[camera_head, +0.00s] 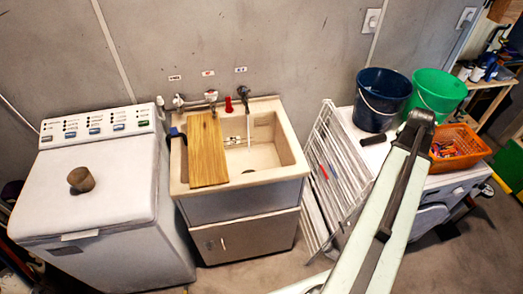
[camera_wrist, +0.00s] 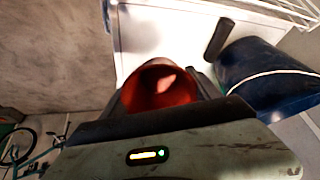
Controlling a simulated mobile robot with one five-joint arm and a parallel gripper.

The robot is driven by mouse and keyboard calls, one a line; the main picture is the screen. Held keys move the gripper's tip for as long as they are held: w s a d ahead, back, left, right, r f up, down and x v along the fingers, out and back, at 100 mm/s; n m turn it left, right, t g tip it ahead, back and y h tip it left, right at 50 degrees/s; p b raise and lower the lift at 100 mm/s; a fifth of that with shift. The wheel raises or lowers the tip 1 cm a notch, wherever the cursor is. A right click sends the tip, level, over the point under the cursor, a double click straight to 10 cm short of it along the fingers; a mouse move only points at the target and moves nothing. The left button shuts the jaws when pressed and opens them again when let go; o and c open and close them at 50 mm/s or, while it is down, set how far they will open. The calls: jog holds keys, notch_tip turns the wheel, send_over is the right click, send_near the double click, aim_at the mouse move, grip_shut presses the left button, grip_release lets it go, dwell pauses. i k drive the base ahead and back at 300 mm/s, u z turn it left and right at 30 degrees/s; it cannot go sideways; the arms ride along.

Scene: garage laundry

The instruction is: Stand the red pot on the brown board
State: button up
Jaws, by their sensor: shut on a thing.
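My gripper (camera_head: 421,117) is up over the white machine on the right, in front of the buckets. In the wrist view it is shut on the red pot (camera_wrist: 160,88), whose round open mouth and shiny inside face the camera. The pot's lower part is hidden by my gripper, and I cannot make the pot out in the head view. The brown board (camera_head: 207,150) is a light wooden plank lying across the left side of the sink, well to the left of my gripper. Its visible top is bare.
The sink (camera_head: 290,158) has an open basin right of the board and taps behind. A drying rack (camera_head: 335,170) stands between sink and right machine (camera_head: 440,182). Blue bucket (camera_head: 382,98), green bucket (camera_head: 437,92) and orange basket (camera_head: 458,143) crowd that machine. A brown pot (camera_head: 81,179) sits on the left washer.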

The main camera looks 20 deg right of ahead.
aim_at(208, 165)
jog(key=k, duration=0.55)
jog(key=u, duration=1.6)
jog(key=i, duration=1)
